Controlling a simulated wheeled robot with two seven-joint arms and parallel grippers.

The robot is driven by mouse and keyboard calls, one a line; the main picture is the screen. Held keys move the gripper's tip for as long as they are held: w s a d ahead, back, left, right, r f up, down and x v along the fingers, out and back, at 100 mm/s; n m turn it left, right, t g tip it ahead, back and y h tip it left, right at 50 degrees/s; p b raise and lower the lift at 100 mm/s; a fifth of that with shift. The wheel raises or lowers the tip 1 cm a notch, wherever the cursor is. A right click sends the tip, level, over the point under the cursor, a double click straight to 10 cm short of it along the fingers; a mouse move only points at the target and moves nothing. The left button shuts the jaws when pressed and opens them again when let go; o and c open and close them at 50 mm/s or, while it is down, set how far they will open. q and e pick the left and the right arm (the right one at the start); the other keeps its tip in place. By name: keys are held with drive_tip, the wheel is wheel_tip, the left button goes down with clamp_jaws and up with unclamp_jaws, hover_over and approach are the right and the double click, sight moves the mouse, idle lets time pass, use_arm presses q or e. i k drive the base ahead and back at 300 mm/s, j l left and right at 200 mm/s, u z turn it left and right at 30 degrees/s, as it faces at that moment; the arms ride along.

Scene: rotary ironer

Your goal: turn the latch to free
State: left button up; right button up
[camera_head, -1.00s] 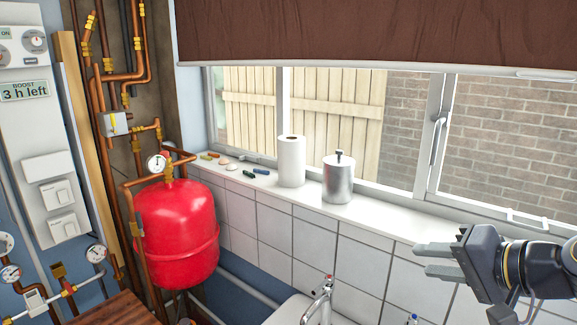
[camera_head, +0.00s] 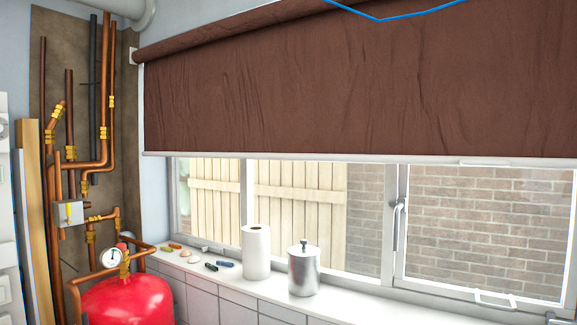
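A pale grey window handle (camera_head: 396,225), the latch-like part I can see, stands upright on the frame post left of the right-hand pane. Its narrow lever hangs downward. A white window stay (camera_head: 495,299) lies along the bottom of that pane. Neither of my grippers shows clearly. A small grey shape at the bottom right edge is too cropped to identify.
A brown blind (camera_head: 330,90) covers the upper window. A paper roll (camera_head: 256,252), a metal canister (camera_head: 303,270) and several small items stand on the white sill (camera_head: 345,304). A red tank (camera_head: 128,302) and copper pipes (camera_head: 104,100) are at left.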

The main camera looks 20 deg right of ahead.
sight(400, 204)
drive_tip(key=z, duration=1.35)
